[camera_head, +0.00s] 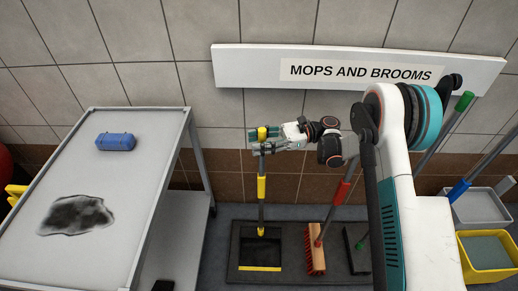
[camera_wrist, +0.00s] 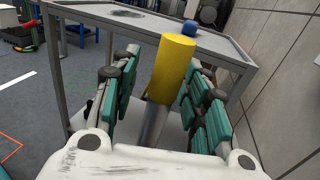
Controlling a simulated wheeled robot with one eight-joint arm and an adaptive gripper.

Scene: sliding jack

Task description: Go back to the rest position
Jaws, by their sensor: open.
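My gripper (camera_head: 262,140) is in the middle of the head view, in front of the tiled wall, at the upper end of an upright pole. In the wrist view my gripper (camera_wrist: 160,100) has its teal-padded fingers apart, one on each side of the pole's yellow top (camera_wrist: 173,68). Gaps show between the pads and the pole. In the head view the pole (camera_head: 261,187) is grey with yellow bands, and its lower end stands in a dark square tray (camera_head: 241,270) on the floor.
A grey table (camera_head: 120,190) at left bears a blue object (camera_head: 116,141) and a dark stain (camera_head: 76,215). A red broom (camera_head: 316,248) stands right of the pole. A yellow bucket (camera_head: 488,259) is at far right. A sign board (camera_head: 250,66) hangs above.

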